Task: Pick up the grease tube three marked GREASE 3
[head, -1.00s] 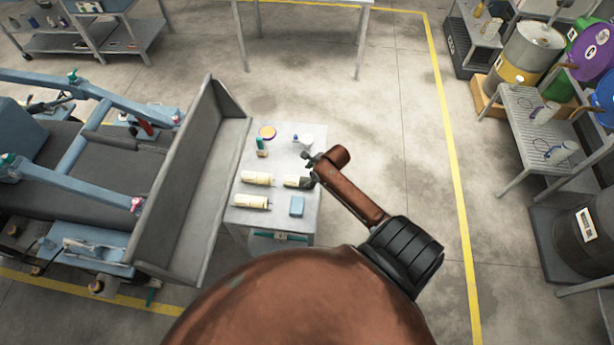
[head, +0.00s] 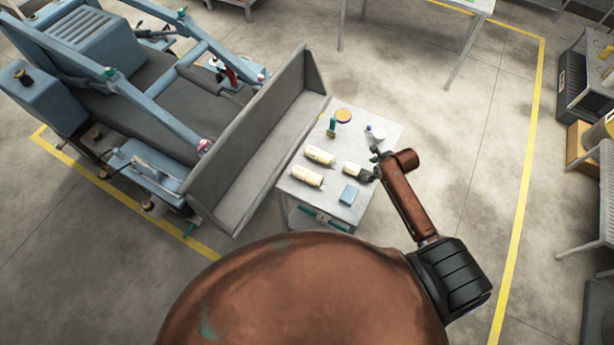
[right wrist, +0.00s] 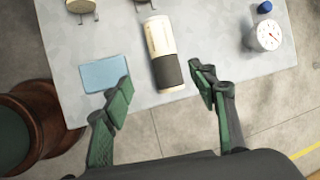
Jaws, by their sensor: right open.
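Three cream grease tubes lie on the small table; their labels are too small to read, so I cannot tell which is marked GREASE 3. One tube (head: 353,168) is closest to my right gripper (head: 371,165). In the right wrist view this tube (right wrist: 159,40), cream with a dark band at the near end, lies ahead of and between the open fingers of the gripper (right wrist: 162,84), which hold nothing. The other tubes, the upper one (head: 320,155) and the lower one (head: 308,177), lie to its left. My left gripper is not in view.
A grey machine panel (head: 262,150) borders the table's left.

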